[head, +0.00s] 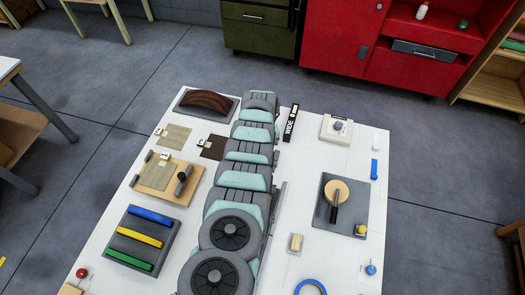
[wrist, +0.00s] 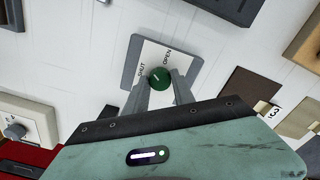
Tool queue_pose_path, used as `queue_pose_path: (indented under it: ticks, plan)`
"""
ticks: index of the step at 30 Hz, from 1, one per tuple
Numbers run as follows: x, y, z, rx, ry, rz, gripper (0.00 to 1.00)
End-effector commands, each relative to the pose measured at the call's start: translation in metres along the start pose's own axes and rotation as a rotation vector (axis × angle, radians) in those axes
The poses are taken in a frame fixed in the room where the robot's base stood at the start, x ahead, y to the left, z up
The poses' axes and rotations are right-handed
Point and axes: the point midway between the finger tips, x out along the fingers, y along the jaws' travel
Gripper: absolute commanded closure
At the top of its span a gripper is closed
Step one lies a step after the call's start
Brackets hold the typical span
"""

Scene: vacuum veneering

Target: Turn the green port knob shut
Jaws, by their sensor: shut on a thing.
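The green port knob (wrist: 159,77) sits on a white plate (wrist: 165,54) with a dark grey edge, in the middle of the wrist view. The plate is lettered SHUT on the left and OPEN on the right. A small pale mark shows on the knob, but I cannot tell which word it points at. My gripper (wrist: 160,88) has a finger on each side of the knob and is shut on it. In the head view my arm covers the knob and its plate.
The white table holds a dial box (head: 337,129), a grey plate with a round wooden piece (head: 336,188), a rack of coloured bars (head: 143,238) and a curved brown form (head: 207,101). In the wrist view, a dark veneer sheet (wrist: 245,92) lies right of the knob.

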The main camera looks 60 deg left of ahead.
Motion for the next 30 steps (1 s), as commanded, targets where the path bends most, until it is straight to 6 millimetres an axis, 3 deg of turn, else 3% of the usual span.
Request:
queue_pose_path:
  ticks: [14,30]
  plan:
    - [0.0013,0.0009,0.0002,-0.117,0.0,0.001,1.0]
    - [0.0038,0.0011,-0.0003,-0.52,0.001,0.002,1.0]
